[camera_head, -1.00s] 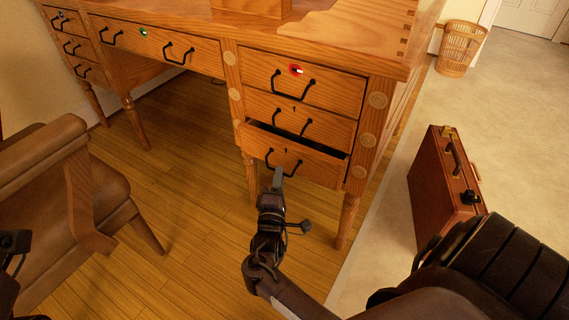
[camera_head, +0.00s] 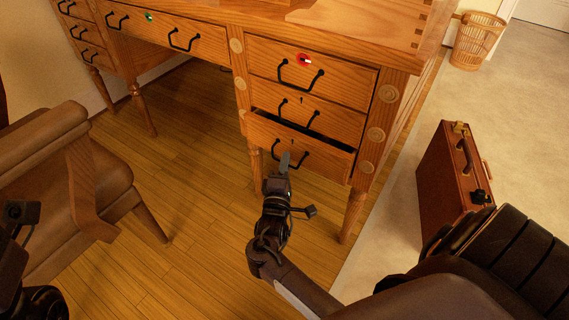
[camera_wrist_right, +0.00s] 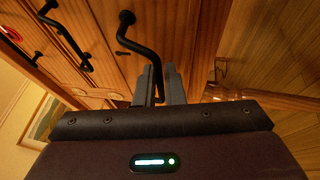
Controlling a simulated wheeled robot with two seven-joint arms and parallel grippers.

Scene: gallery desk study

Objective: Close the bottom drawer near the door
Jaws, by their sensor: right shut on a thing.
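The bottom drawer (camera_head: 315,157) of the desk's right-hand stack stands slightly open, with a dark gap above its wooden front. Its black bar handle (camera_head: 303,165) also shows in the right wrist view (camera_wrist_right: 146,52). My right gripper (camera_head: 284,163) is at the left part of this handle. In the right wrist view the fingers of this gripper (camera_wrist_right: 160,88) are shut on the handle, which runs down between them. A dark part of my left arm shows at the lower left edge of the head view; its fingers cannot be made out.
A brown chair (camera_head: 100,180) stands at the left. A reddish-brown briefcase (camera_head: 445,185) stands on the pale floor at the right. A wicker basket (camera_head: 476,42) is farther back. Desk legs (camera_head: 352,215) flank the drawer stack. Wood floor in front is clear.

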